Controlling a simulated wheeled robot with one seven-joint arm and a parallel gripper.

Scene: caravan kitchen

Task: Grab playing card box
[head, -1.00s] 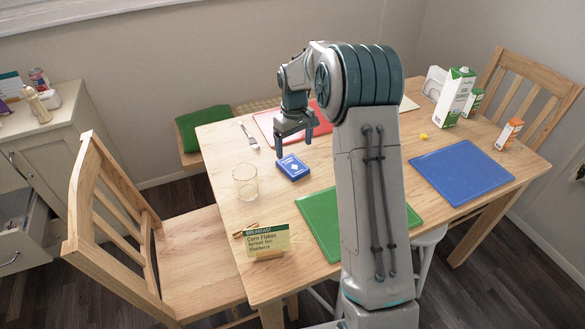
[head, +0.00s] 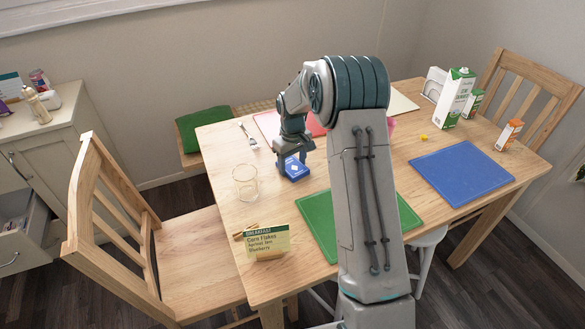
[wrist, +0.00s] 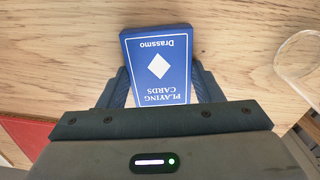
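The playing card box (head: 295,168) is blue with a white diamond and white lettering. It lies flat on the wooden table, near the glass. In the wrist view the playing card box (wrist: 158,66) shows upside down, its near part between my two fingers. My gripper (head: 290,158) is down over the box, pointing at the table. In the wrist view my gripper (wrist: 160,88) has one finger on each side of the box, very close to its edges. The fingers look open, with only narrow gaps; firm contact is not visible.
A clear glass (head: 245,182) stands left of the box. A fork (head: 249,136) lies behind, beside a red mat (head: 267,124). A green mat (head: 318,222) and a breakfast sign (head: 267,241) are in front. A blue mat (head: 461,173) and cartons (head: 455,97) are on the right.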

